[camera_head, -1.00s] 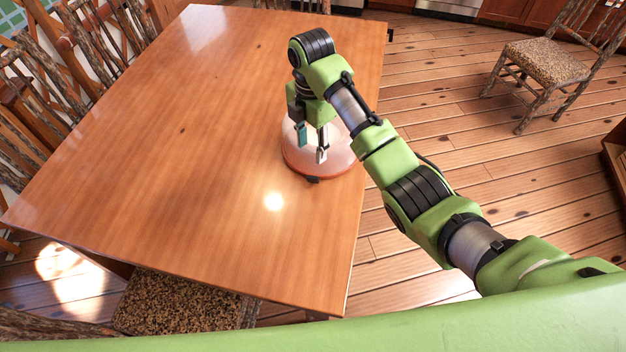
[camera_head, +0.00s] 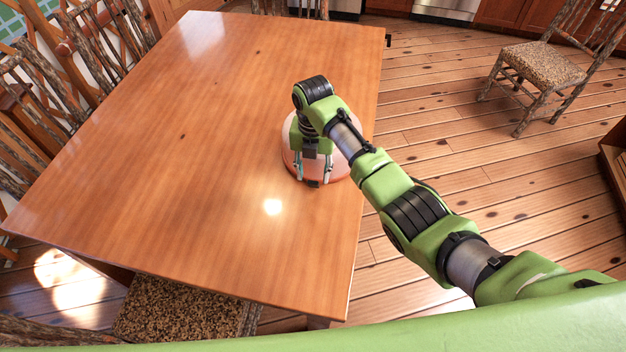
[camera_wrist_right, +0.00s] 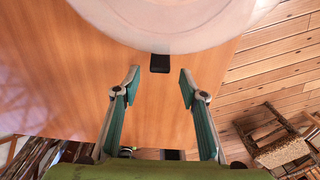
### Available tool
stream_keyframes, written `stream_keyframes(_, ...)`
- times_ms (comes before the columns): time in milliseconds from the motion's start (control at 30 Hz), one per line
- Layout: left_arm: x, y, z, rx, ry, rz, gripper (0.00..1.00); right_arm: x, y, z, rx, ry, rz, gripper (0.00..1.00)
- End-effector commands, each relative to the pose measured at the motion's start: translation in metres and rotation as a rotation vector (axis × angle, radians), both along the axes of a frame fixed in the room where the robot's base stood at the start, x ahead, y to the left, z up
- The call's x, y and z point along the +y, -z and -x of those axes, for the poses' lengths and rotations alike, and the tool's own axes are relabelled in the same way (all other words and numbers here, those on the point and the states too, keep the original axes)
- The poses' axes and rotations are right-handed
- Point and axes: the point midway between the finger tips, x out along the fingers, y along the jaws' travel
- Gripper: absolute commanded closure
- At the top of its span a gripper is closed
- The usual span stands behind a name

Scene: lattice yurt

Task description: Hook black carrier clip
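A round carrier (camera_head: 341,168) with a pale translucent dome and a reddish base sits near the table's right edge. A small black clip (camera_head: 312,184) is on its near side. The clip (camera_wrist_right: 160,63) also shows in the right wrist view, against the carrier's pale rim (camera_wrist_right: 165,42). My right gripper (camera_head: 313,177) is open and empty, pointing down over the near side of the carrier. In the wrist view its fingertips (camera_wrist_right: 160,80) are to either side of the clip's line, apart from it in the picture. My left gripper is out of view.
The wooden table (camera_head: 190,190) is otherwise bare. A chair seat (camera_head: 185,308) is at its near edge, and several chairs line the left. Another chair (camera_head: 545,65) stands on the open plank floor (camera_head: 450,135) to the right.

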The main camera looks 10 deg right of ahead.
Motion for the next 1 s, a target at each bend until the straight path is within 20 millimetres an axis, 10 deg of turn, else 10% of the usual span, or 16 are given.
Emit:
stream_keyframes(300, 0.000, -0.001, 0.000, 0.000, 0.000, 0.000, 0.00, 0.000, 0.043, 0.000, 0.000, 0.001, 0.000, 0.61)
stream_keyframes(667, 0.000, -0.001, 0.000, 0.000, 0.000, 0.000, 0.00, 0.000, 0.049, 0.000, -0.001, 0.000, 0.000, 0.61)
stream_keyframes(833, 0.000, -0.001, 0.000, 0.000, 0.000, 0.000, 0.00, 0.000, 0.049, 0.000, -0.001, 0.001, 0.000, 1.00)
stream_keyframes(1000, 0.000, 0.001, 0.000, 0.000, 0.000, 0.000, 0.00, 0.000, 0.049, -0.001, 0.001, 0.001, 0.000, 1.00)
